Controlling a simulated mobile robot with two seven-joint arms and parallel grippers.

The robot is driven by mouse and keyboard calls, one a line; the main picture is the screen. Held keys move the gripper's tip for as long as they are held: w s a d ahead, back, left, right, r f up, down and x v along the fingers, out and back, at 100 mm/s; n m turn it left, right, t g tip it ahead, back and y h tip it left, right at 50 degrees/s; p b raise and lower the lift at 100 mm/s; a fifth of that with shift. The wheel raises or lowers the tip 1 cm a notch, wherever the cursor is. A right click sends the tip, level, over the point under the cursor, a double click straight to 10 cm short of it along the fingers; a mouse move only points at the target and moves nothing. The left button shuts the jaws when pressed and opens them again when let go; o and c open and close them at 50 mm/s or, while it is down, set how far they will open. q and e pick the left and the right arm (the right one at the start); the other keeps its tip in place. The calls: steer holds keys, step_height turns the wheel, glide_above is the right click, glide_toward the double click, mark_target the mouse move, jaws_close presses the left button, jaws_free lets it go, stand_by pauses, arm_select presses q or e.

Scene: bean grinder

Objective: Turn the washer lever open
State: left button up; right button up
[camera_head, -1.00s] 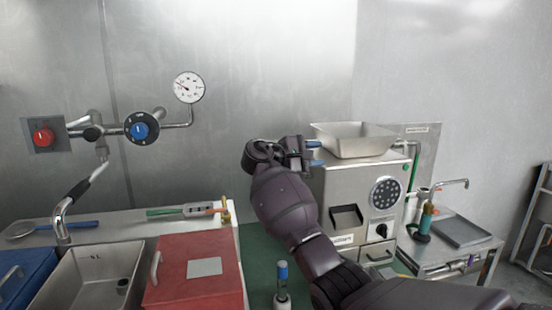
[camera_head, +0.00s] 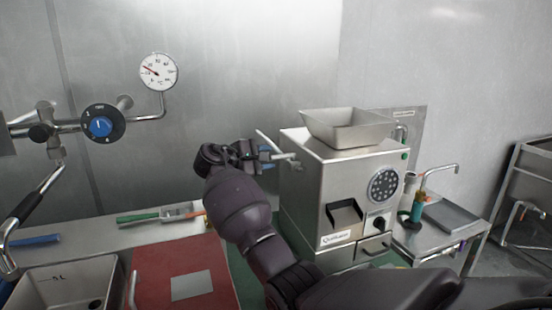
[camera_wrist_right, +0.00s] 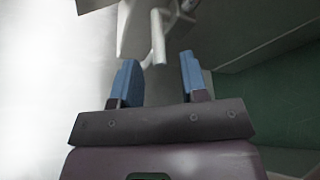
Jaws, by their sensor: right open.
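A pale metal lever (camera_head: 270,141) sticks out from the upper left side of the steel grinder (camera_head: 325,185), slanting up to the left from a short horizontal stub (camera_head: 288,157). My right gripper (camera_head: 267,157) is open beside the lever at the grinder's left. In the right wrist view, the lever (camera_wrist_right: 158,38) lies just beyond the two blue fingers of my right gripper (camera_wrist_right: 159,65), roughly centred on the gap. Whether a finger touches it, I cannot tell. My left gripper is not in view.
The steel hopper (camera_head: 348,130) tops the grinder, close to my right gripper. A red-lidded box (camera_head: 165,265) and a steel basin (camera_head: 75,285) stand at the lower left. A pressure gauge (camera_head: 158,71) and blue-centred dial (camera_head: 101,126) are on the wall. A side table (camera_head: 450,240) stands right.

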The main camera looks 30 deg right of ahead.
mark_target(271, 158)
steer(key=shift+x, duration=2.05)
jaws_close()
